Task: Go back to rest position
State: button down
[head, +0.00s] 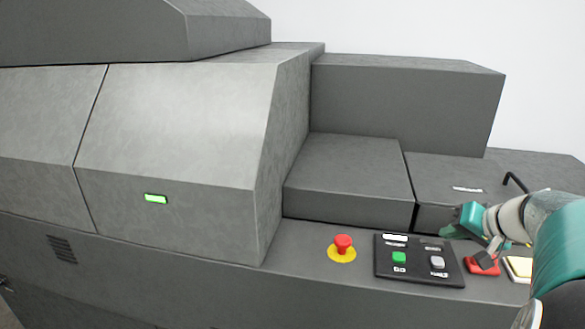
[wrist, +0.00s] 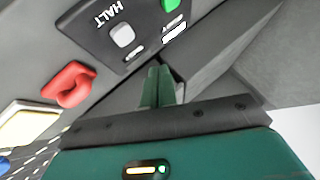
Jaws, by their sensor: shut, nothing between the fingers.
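My gripper (wrist: 157,84) is shut and empty, its green fingers together in the wrist view. In the head view my gripper (head: 448,232) is at the right, just beyond the control panel's right end and over the machine's ledge. The black control panel (head: 385,268) carries a green button (head: 399,258) and a white-grey button (head: 437,262). The wrist view shows the white-grey button (wrist: 123,35) beside the label HALT. I cannot tell whether my fingers touch the machine.
A red emergency knob (head: 343,243) on a yellow disc stands left of the panel. A red switch (head: 482,264) and a pale square button (head: 518,268) lie right of it. The grey machine (head: 170,110) rises behind, with a lit green indicator (head: 156,199) and a black handle (head: 515,181).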

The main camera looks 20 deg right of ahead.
jog(key=s+a+f+n+g, duration=0.1)
jog(key=s+a+n, duration=0.1)
jog(key=a, duration=0.9)
jog(key=s+a+f+n+g, duration=0.1)
jog(key=s+a+n, duration=0.2)
jog(key=a, duration=0.8)
jog(key=s+a+f+n+g+h, duration=0.1)
jog(key=s+a, duration=0.3)
jog(key=a, duration=0.7)
jog(key=shift+n+g, duration=0.3)
jog(key=shift+n, duration=0.5)
jog(key=shift+a, duration=0.15)
